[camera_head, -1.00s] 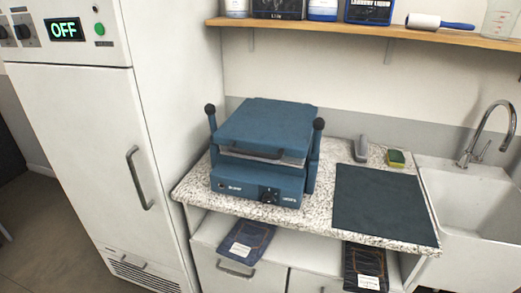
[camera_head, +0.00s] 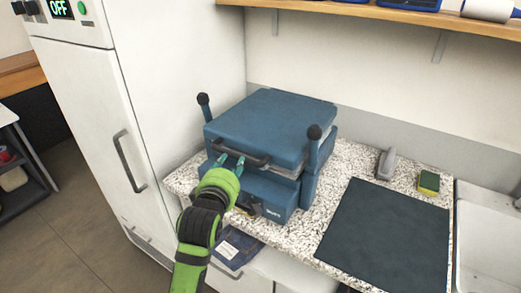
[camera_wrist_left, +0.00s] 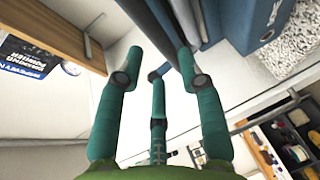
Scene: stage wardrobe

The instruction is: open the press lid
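The blue press (camera_head: 262,195) stands on the speckled counter with its lid (camera_head: 270,125) down. A dark bar handle (camera_head: 243,153) runs along the lid's front edge. My left gripper (camera_head: 231,160) is at the left part of this handle, with its teal fingertips spread. In the left wrist view, the gripper (camera_wrist_left: 160,55) has its fingers apart, close to the blue press body (camera_wrist_left: 240,22). Nothing is clearly held, and I cannot tell whether a finger touches the handle. My right gripper is not in view.
A white cabinet (camera_head: 100,120) stands left of the press. Two upright black-knobbed posts flank the lid, one on the right (camera_head: 314,142). A dark mat (camera_head: 385,235), a sponge (camera_head: 429,182) and a sink (camera_head: 485,225) lie to the right. A wooden shelf (camera_head: 400,15) hangs above.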

